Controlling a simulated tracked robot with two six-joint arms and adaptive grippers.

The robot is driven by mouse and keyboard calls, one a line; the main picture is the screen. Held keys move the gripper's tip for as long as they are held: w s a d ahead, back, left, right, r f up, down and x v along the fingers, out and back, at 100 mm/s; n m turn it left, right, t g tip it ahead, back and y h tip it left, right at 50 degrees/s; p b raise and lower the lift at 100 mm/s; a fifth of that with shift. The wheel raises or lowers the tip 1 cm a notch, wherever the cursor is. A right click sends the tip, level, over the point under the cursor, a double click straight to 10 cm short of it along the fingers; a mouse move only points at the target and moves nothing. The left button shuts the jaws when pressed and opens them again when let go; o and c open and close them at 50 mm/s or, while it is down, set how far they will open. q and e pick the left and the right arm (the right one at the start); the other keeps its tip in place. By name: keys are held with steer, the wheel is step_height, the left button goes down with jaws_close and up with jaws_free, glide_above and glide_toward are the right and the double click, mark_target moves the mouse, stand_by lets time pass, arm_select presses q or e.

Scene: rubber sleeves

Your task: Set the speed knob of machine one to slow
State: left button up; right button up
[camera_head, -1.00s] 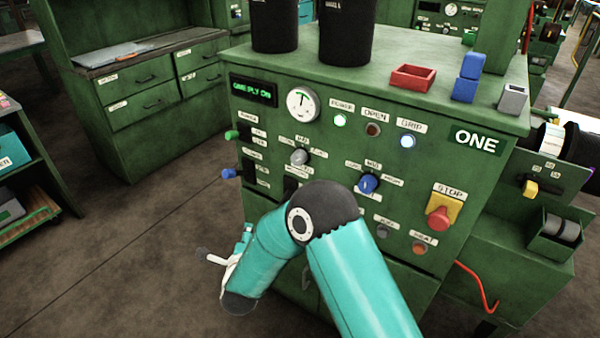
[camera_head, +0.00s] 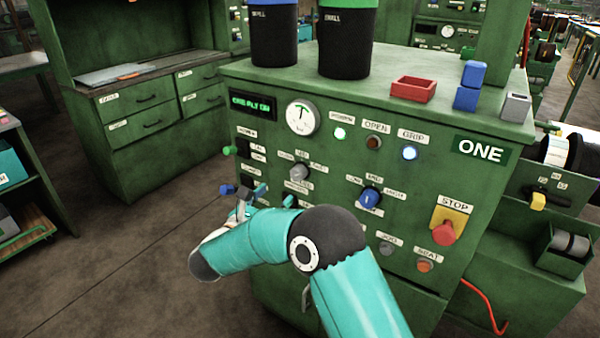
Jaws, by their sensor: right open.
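Machine one is the green cabinet (camera_head: 330,240) with the ONE sign (camera_head: 480,149). A grey knob (camera_head: 299,172) on its front has small labels left, above and right; it looks like a three-position speed knob, but the lettering and setting are too small to read surely. A blue knob (camera_head: 370,197) with similar labels sits lower right. My right gripper (camera_head: 252,191) is open and empty, in front of the panel's left part, below and left of the grey knob and apart from it. The label under the grey knob is hard to read. My left gripper is not in view.
Green (camera_head: 229,150) and blue (camera_head: 227,189) levers stick out at the panel's left edge, the blue one close to my gripper. The red stop button (camera_head: 444,232) is on the right. Black bins (camera_head: 345,45) and a red tray (camera_head: 413,89) stand on top.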

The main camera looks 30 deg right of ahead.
mark_target(295, 176)
steer(key=p+x, duration=0.1)
steer(key=x, duration=0.9)
steer(key=shift+p, duration=0.35)
